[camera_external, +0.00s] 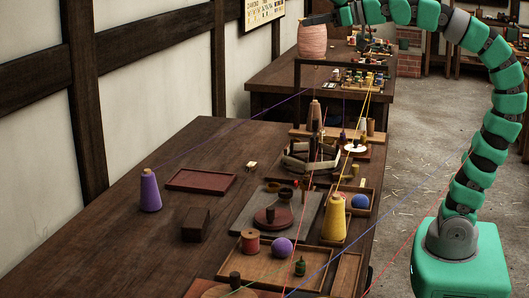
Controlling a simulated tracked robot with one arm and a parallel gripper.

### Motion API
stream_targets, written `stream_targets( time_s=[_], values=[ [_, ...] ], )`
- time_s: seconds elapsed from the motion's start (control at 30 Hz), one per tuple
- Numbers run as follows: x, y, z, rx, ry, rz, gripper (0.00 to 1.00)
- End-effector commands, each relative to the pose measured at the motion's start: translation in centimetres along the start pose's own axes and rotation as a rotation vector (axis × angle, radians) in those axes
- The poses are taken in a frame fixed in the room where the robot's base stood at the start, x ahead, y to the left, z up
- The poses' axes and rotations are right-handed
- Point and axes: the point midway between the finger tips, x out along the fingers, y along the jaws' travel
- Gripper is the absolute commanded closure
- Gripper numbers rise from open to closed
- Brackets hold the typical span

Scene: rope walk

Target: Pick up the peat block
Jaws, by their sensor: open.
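The peat block (195,226) appears to be the dark brown, box-shaped block lying on the near wooden table, left of the middle. It stands alone on bare wood. My gripper (316,19) is at the top of the picture, at the end of my green arm, far above and to the right of the block. It is open and apart from the block. Its fingers are small and dark here, and I see nothing held between them.
A purple thread cone (150,192) stands left of the block, and a flat reddish tray (201,180) lies behind it. A grey slab (250,222) with small pots is to its right. A yellow cone (335,222) stands farther right. Thin coloured threads cross the scene.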

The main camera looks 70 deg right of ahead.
Motion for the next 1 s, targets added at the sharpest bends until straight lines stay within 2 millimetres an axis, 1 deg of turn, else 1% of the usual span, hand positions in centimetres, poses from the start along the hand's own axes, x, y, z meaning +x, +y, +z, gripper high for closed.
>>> stream_targets(
  time_s=[0.2,0.23,0.27,0.3,0.37,0.4,0.67,0.77,0.87,0.97,1.0],
  values=[
    [0.0,0.0,0.0,0.0,0.0,0.0,0.6],
    [0.0,0.0,0.0,0.0,0.0,0.0,0.54],
    [0.0,0.0,0.0,0.0,0.0,0.0,0.46],
    [0.0,0.0,0.0,0.0,0.0,0.0,0.35],
    [0.0,0.0,0.0,0.0,0.0,0.0,0.18],
    [0.0,0.0,0.0,0.0,0.0,0.0,0.16],
    [0.1,0.0,0.0,-0.001,-0.002,-0.002,0.16],
    [1.0,-0.3,0.1,-0.007,-0.023,-0.018,0.16],
    [3.2,-0.9,0.9,-0.026,-0.075,-0.056,0.16],
    [6.0,-1.8,2.0,-0.05,-0.146,-0.116,0.16],
    [7.2,-2.2,2.4,-0.063,-0.173,-0.143,0.16]
  ],
)
